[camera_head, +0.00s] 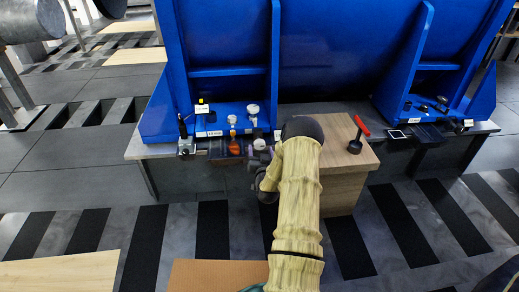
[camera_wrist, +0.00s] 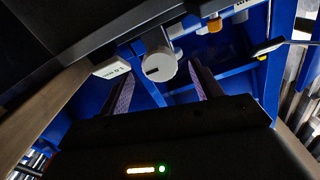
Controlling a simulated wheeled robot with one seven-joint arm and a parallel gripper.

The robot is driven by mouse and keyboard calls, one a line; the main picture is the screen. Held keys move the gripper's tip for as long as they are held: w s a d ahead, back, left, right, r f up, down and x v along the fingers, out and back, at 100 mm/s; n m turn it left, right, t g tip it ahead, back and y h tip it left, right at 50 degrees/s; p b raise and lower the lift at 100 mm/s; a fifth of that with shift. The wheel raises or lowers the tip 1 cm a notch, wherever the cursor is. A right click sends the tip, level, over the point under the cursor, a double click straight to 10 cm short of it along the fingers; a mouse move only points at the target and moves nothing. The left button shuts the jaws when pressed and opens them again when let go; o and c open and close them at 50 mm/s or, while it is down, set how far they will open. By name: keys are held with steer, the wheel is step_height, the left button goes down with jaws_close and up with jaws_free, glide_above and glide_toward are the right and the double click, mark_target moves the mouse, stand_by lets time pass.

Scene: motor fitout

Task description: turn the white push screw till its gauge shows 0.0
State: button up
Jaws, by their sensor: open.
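A white round screw knob with a dark slot-like mark (camera_wrist: 158,66) shows in the wrist view, on a blue mount. My gripper (camera_wrist: 160,76) is open, with one finger on each side of the knob's lower edge in the picture; I cannot tell whether they touch it. A small white gauge plate (camera_wrist: 112,67) sits just left of the knob, tilted in the picture, its reading too small to be sure of. In the head view my gripper (camera_head: 264,160) is at the bench's front edge, partly hidden by my arm. White knobs (camera_head: 253,109) stand behind it.
A blue machine frame (camera_head: 225,40) rises behind the bench. An orange-red part (camera_head: 234,147) is left of my gripper. A wooden block (camera_head: 340,140) with a red-handled tool (camera_head: 358,135) stands to the right. In the wrist view, a brass-coloured piece (camera_wrist: 215,25) is up right.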

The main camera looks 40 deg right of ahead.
mark_target(259, 146)
steer(key=shift+b+x, duration=0.75)
steer(key=shift+x, duration=1.55)
steer(key=c, duration=1)
steer(key=shift+n+p, duration=0.35)
steer(key=shift+n, duration=0.15)
steer(key=n+p, duration=0.2)
steer(key=n, duration=0.1)
steer(key=shift+a+r, duration=0.1)
steer(key=shift+a, duration=0.05)
steer(key=n+p, duration=0.1)
steer(key=n, duration=0.3)
steer(key=shift+n+p, duration=0.35)
steer(key=shift+n, duration=0.05)
steer(key=n+p, duration=0.1)
steer(key=n, duration=0.3)
steer(key=shift+n, duration=0.3)
steer(key=n, duration=0.4)
steer(key=shift+p, duration=0.4)
